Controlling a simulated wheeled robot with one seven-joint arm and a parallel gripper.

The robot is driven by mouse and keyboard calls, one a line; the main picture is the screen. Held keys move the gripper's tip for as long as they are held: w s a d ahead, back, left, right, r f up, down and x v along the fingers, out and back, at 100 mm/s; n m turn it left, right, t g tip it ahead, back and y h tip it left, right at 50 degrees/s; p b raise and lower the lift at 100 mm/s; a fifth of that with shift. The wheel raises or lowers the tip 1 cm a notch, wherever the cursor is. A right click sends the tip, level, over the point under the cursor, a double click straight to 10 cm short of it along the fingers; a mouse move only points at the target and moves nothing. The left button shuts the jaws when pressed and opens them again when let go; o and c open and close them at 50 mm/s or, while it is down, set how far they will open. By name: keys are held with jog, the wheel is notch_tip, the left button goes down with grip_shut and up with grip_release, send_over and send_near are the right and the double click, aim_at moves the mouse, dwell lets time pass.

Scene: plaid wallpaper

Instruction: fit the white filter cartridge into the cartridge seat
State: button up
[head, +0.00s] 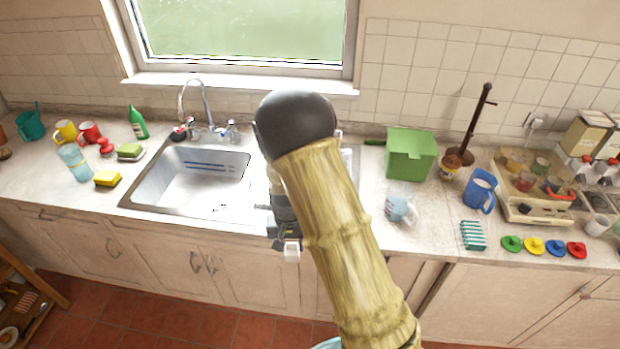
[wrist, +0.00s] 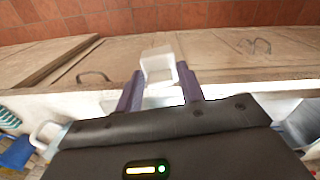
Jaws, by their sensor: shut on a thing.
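The white filter cartridge (head: 292,251) is a small white block at the end of my gripper (head: 284,236), in front of the counter's front edge by the sink. In the wrist view the cartridge (wrist: 158,66) sits between the two dark purple fingers of my gripper (wrist: 160,88), which is shut on it. Its lower part is partly hidden by the gripper. My arm covers the middle of the head view. I cannot make out the cartridge seat for certain in either view.
The steel sink (head: 190,178) is left of my arm. A clear jug (head: 401,208), a green box (head: 410,155), a blue pitcher (head: 480,190), a teal rack (head: 473,236) and a cream machine (head: 535,200) stand to its right. Several coloured lids line the right counter edge. Cupboards are below.

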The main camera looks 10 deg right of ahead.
jog(key=d+f+n, duration=0.2)
jog(key=d+f, duration=0.6)
jog(key=f, duration=0.2)
jog(key=shift+s+d+f, duration=0.15)
jog(key=shift+d+f, duration=0.05)
jog(key=shift+d, duration=0.1)
jog(key=shift+d, duration=0.1)
